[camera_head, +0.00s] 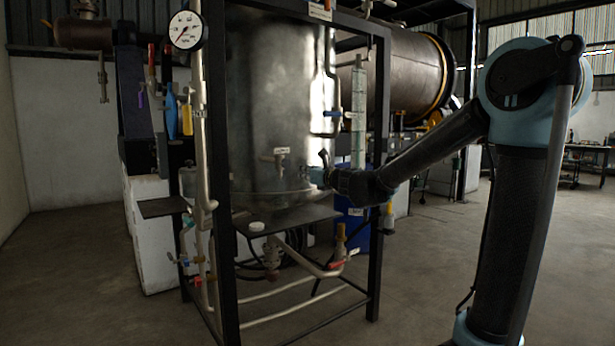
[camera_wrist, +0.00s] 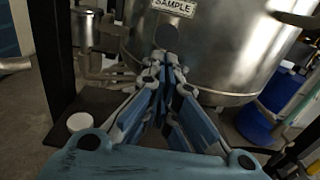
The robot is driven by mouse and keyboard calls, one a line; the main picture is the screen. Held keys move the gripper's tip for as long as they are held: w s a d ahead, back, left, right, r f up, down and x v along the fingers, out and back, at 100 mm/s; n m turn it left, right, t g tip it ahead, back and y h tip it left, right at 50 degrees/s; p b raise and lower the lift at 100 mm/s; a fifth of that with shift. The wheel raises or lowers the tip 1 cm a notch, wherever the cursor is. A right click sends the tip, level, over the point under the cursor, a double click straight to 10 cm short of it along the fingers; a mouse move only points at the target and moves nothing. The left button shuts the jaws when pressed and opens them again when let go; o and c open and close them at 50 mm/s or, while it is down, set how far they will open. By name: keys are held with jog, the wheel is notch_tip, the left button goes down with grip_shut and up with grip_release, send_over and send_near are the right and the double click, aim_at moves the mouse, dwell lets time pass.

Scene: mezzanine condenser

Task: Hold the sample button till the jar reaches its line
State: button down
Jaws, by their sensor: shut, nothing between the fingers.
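A white SAMPLE label (camera_wrist: 173,7) is fixed to the large metal vessel (camera_wrist: 215,55), which also stands in the head view (camera_head: 275,100). Just below the label is a dark round spot (camera_wrist: 167,37), which looks like the sample button. My gripper (camera_wrist: 166,62) is shut and empty, with its fingertips just below that spot in the wrist view. I cannot tell whether they touch it. In the head view my gripper (camera_head: 324,178) is beside the vessel's lower right side. I cannot clearly make out the jar or its line in either view.
A black frame (camera_head: 377,110) surrounds the vessel. Pipes and valves with a red handle (camera_head: 336,264) run underneath. A blue drum (camera_head: 354,226) stands behind.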

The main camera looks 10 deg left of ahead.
aim_at(285, 167)
jog(key=x, duration=0.9)
jog(key=shift+w+a, duration=0.15)
jog(key=shift+a, duration=0.1)
jog(key=shift+x, duration=0.85)
dwell(6.0)
